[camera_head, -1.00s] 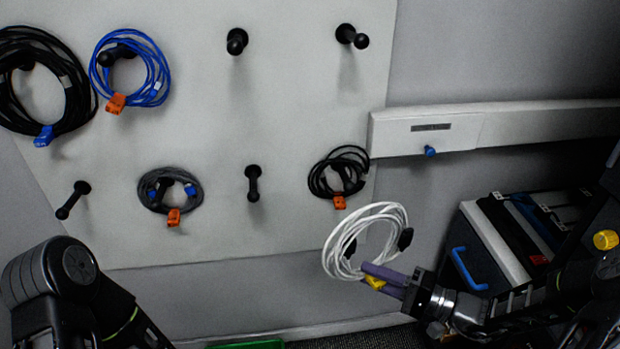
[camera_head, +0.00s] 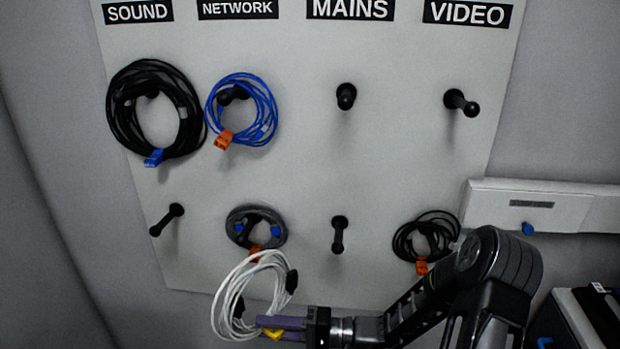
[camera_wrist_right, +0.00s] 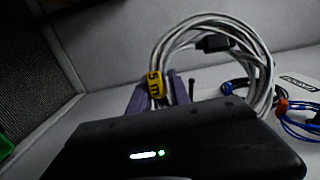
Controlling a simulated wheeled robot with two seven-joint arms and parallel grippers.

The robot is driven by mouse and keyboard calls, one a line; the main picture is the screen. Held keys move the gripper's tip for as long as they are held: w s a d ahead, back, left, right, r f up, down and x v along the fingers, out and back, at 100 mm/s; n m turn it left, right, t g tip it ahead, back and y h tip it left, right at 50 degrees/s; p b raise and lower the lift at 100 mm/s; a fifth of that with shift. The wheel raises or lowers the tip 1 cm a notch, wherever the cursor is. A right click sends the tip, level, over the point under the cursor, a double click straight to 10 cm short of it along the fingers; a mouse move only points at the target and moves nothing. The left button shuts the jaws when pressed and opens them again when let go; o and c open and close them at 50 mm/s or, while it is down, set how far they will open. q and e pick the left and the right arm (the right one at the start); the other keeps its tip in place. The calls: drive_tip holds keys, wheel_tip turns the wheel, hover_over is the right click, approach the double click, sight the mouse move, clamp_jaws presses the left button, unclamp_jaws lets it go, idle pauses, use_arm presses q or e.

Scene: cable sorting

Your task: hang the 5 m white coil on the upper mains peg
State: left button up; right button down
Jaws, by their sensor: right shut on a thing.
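The white coil (camera_head: 229,297) with black plugs hangs from my right gripper (camera_head: 268,325), in front of the board's lower edge. The gripper is shut on the coil near its yellow tag. In the right wrist view the coil (camera_wrist_right: 262,62) rises above the fingers, and the yellow tag (camera_wrist_right: 155,85) reads 5 m. The upper mains peg (camera_head: 346,96) is bare, under the MAINS sign (camera_head: 350,10), above and right of the coil. The lower mains peg (camera_head: 338,234) is also bare. My left gripper is not in view.
A black coil (camera_head: 116,112) hangs on the upper sound peg and a blue coil (camera_head: 272,107) on the upper network peg. A grey coil (camera_head: 279,222) is just above the white one. A small black coil (camera_head: 401,240) hangs lower right. The upper video peg (camera_head: 461,102) is bare.

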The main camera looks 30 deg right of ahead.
drive_tip(key=shift+w+a, duration=0.15)
drive_tip(key=shift+a, duration=0.15)
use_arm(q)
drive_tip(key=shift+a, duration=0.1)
